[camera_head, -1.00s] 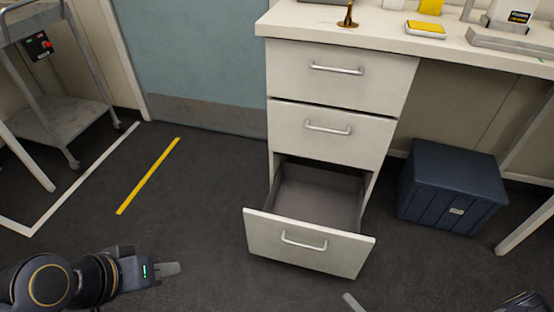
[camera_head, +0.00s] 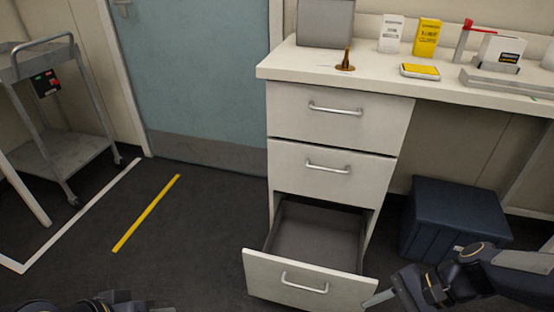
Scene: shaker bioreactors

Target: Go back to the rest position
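My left gripper (camera_head: 122,300) shows only as a dark piece at the bottom left edge, and most of that arm is cut off. Its fingers cannot be made out. My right arm comes in from the lower right, and its gripper (camera_head: 378,299) points left beside the right end of the open bottom drawer (camera_head: 310,285). Only one pale finger shape shows, so its opening cannot be told. I see nothing held in it. The gap between it and the drawer front looks small. The drawer is pulled out and its visible inside is empty.
The white cabinet (camera_head: 335,148) has its two upper drawers shut. The bench top (camera_head: 400,88) carries boxes and a small brass-coloured object (camera_head: 346,60). A dark blue bin (camera_head: 455,215) stands behind my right arm. A grey cart (camera_head: 62,155) is at left. The floor between is clear.

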